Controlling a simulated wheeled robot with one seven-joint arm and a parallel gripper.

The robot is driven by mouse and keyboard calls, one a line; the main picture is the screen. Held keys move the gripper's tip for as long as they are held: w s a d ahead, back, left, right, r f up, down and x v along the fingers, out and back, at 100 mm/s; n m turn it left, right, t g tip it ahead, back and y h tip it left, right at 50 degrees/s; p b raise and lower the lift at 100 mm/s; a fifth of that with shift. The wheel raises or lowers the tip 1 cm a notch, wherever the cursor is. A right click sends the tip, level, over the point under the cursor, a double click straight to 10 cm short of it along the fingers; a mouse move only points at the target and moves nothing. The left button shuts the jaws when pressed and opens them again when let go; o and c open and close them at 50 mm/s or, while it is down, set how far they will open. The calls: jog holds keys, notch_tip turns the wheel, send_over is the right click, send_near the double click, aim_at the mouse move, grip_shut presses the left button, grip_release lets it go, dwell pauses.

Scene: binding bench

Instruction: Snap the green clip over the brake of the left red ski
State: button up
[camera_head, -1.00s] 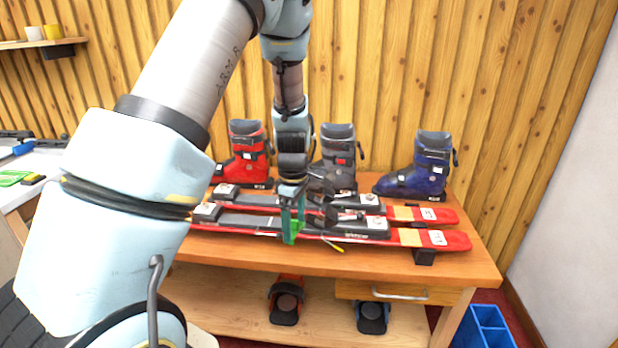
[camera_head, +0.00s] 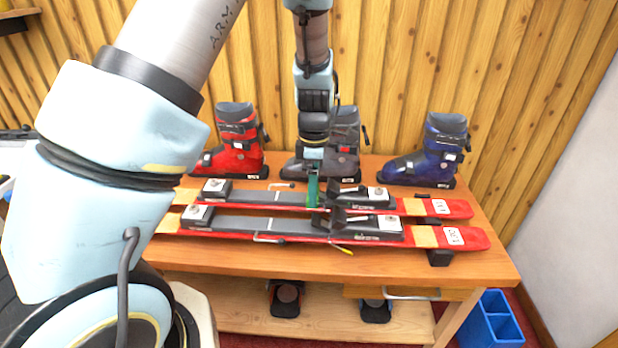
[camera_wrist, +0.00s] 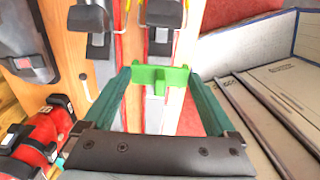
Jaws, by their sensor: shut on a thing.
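Two red skis lie side by side on the bench, the near one (camera_head: 425,236) and the far one (camera_head: 412,206), each with black-and-grey bindings. My gripper (camera_head: 314,200) points down over the binding area of the skis. In the wrist view my gripper (camera_wrist: 158,82) is shut on the green clip (camera_wrist: 172,75), held crosswise between the two dark green fingers. The clip covers part of a ski behind it; I cannot tell whether it touches. A wire brake arm (camera_head: 268,240) shows at the near ski, and a yellow brake tip (camera_head: 346,252) shows farther right.
A red boot (camera_head: 236,150), a grey boot (camera_head: 345,140) and a blue boot (camera_head: 432,150) stand behind the skis by the wood wall. The wooden bench (camera_head: 300,265) has bare front space. A blue bin (camera_head: 490,322) stands on the floor at right.

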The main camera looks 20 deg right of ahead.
jog(key=shift+f+b, duration=2.5)
jog(key=shift+f, duration=0.15)
jog(key=shift+f+b, duration=0.3)
jog(key=shift+f, duration=0.5)
jog(key=o, duration=0.7)
jog(key=c, duration=0.8)
jog(key=shift+p, duration=0.35)
jog(key=shift+c, duration=0.2)
